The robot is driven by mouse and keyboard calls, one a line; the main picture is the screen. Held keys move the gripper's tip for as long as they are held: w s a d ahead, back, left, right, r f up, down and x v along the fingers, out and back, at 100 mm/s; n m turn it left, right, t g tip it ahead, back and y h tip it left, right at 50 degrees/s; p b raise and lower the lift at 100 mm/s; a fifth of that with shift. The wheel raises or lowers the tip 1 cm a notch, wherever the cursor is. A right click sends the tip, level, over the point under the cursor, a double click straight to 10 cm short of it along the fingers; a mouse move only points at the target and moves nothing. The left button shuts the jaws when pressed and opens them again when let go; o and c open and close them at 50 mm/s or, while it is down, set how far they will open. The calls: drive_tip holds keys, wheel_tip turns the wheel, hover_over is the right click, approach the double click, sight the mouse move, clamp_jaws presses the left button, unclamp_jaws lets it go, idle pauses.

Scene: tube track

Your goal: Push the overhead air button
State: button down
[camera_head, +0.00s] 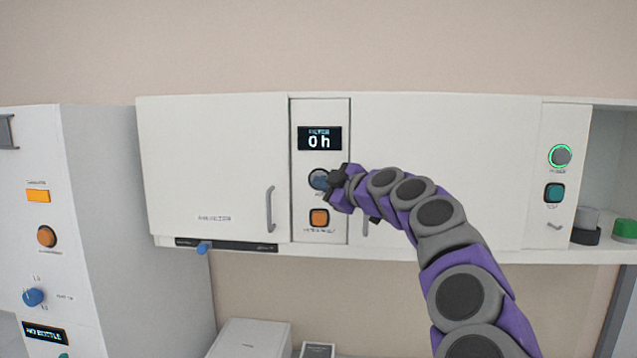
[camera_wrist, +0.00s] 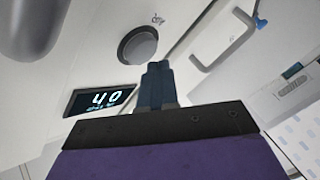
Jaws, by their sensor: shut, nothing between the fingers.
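The overhead cabinet (camera_head: 215,165) has a narrow panel with a display (camera_head: 320,138) reading "0h". Below the display is a round grey-blue button (camera_head: 317,179), partly hidden by my gripper (camera_head: 335,187). In the wrist view, the round button (camera_wrist: 139,46) is grey in a dark ring, and the display (camera_wrist: 98,100) appears upside down. My shut, empty gripper (camera_wrist: 157,68) points up at the panel, its tips close beside the button. I cannot tell whether they touch it.
An orange square button (camera_head: 319,217) sits below the round one. At the right are a green-ringed button (camera_head: 560,156) and a teal button (camera_head: 554,193). A door handle (camera_head: 270,209) projects left of the panel. A white machine (camera_head: 150,220) stands at the left.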

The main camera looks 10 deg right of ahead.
drive_tip(key=shift+w+d, duration=0.35)
drive_tip(key=shift+w, duration=0.2)
idle(0.5)
drive_tip(key=shift+w+a, duration=0.2)
drive_tip(key=shift+w, duration=0.05)
drive_tip(key=shift+s+b, duration=0.2)
drive_tip(key=shift+b, duration=0.2)
drive_tip(key=shift+s+a+r+b, duration=0.1)
drive_tip(key=shift+s+a+b, duration=0.25)
drive_tip(key=shift+s+b, duration=0.5)
drive_tip(key=shift+w, duration=0.15)
